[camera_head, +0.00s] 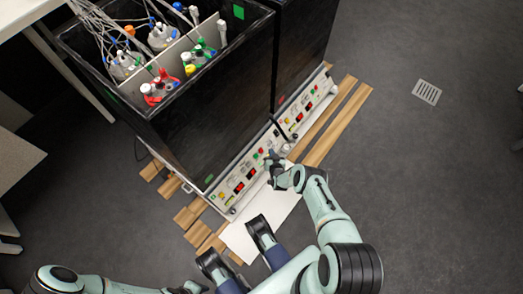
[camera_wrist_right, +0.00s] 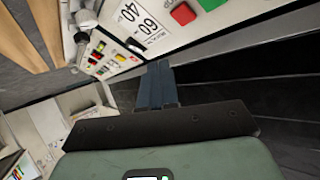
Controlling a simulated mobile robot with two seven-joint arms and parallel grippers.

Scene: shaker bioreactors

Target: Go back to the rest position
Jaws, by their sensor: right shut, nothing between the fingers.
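My right gripper (camera_head: 271,160) is in front of the shaker's control panel (camera_head: 243,183), close to its buttons. In the right wrist view its blue fingers (camera_wrist_right: 156,85) are together with nothing between them. The panel (camera_wrist_right: 150,30) fills the top of that view, with a red button (camera_wrist_right: 182,14), a green one and a label reading 40 and 60. Whether the fingertips touch the panel I cannot tell. Part of my left arm shows at the bottom left of the head view; its gripper is not seen.
A black open-topped shaker box (camera_head: 208,105) holds several bottles with coloured caps and tubes. A second black unit (camera_head: 305,45) stands beside it. Wooden strips (camera_head: 338,122) and a white sheet (camera_head: 262,222) lie on the floor. The grey floor at right is clear around a drain (camera_head: 427,92).

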